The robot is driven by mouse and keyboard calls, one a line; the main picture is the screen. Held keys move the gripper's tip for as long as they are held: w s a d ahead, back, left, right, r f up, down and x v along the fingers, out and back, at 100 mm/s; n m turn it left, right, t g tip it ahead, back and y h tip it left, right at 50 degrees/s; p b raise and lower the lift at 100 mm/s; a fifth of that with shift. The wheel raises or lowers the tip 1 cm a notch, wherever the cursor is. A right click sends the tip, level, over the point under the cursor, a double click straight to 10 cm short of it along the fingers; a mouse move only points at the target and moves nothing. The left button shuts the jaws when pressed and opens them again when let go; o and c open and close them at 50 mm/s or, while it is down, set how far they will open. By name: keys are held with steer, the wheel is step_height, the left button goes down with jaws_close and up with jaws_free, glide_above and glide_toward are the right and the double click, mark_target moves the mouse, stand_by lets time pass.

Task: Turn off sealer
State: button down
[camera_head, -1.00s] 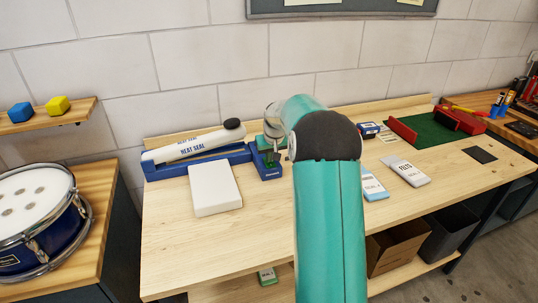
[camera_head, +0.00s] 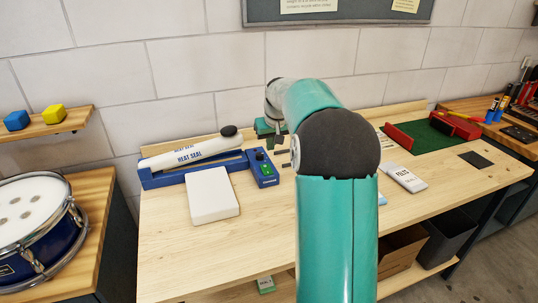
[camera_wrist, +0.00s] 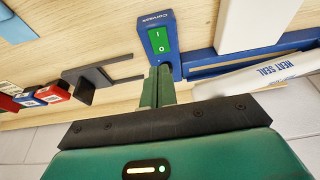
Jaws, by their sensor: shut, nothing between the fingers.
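The heat sealer has a blue base (camera_head: 150,182) and a white lever arm (camera_head: 190,155) marked HEAT SEAL, at the back left of the bench. Its blue control box (camera_head: 264,180) carries a green rocker switch (camera_head: 265,172). In the wrist view the green rocker (camera_wrist: 158,40) shows I at its far end and O at the end nearer my fingers; which side is pressed in I cannot tell. My gripper (camera_wrist: 158,72) is shut and empty, its tips by the O end of the box. Contact is unclear. Its green body (camera_head: 266,127) shows behind the control box in the head view.
A white block (camera_head: 212,196) lies in front of the sealer. A dark pronged bracket (camera_wrist: 88,80) stands close beside my fingers, with small red and blue boxes (camera_wrist: 52,93) beyond. A felts packet (camera_head: 405,178) lies farther right. The bench's front left is clear.

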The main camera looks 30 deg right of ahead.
steer(key=v, duration=0.2)
steer(key=shift+s+r, duration=0.1)
steer(key=shift+r, duration=0.2)
steer(key=shift+w+d+r, duration=0.2)
steer(key=shift+w, duration=0.3)
steer(key=shift+w+d+r, duration=0.15)
steer(key=shift+w+d, duration=0.1)
steer(key=shift+w, duration=0.2)
steer(key=shift+f, duration=0.1)
glide_toward(266, 165)
steer(key=x, duration=0.5)
steer(key=shift+f, duration=0.75)
